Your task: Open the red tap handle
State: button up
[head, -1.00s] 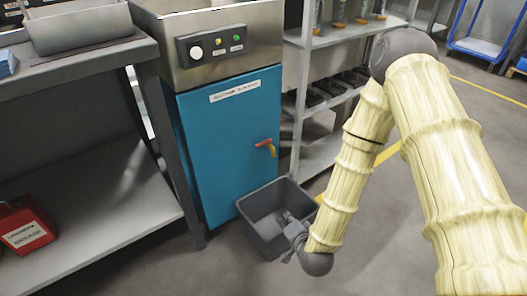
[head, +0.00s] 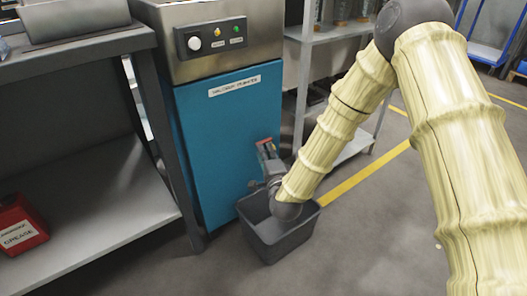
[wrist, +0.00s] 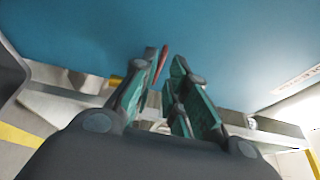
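The red tap handle (head: 266,144) is on the lower right of the blue cabinet's front (head: 222,130). In the head view my gripper (head: 268,162) is at the tap and hides most of it. In the wrist view the handle (wrist: 162,62) shows as a thin red strip between my fingertips (wrist: 166,68), close beside the left finger. The fingers are apart, with a gap to the right finger. I cannot tell whether the left finger touches the handle. A small yellow part (wrist: 115,80) shows left of the fingers.
A grey open bin (head: 275,235) stands on the floor below the tap, under my wrist. A grey workbench (head: 85,200) with a red canister (head: 18,225) on its lower shelf is at the left. Metal shelving (head: 335,40) stands behind at the right.

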aim_at(264, 142)
jog(key=shift+b+x, duration=0.45)
jog(key=shift+x, duration=1.15)
jog(key=shift+c, duration=0.4)
grip_shut()
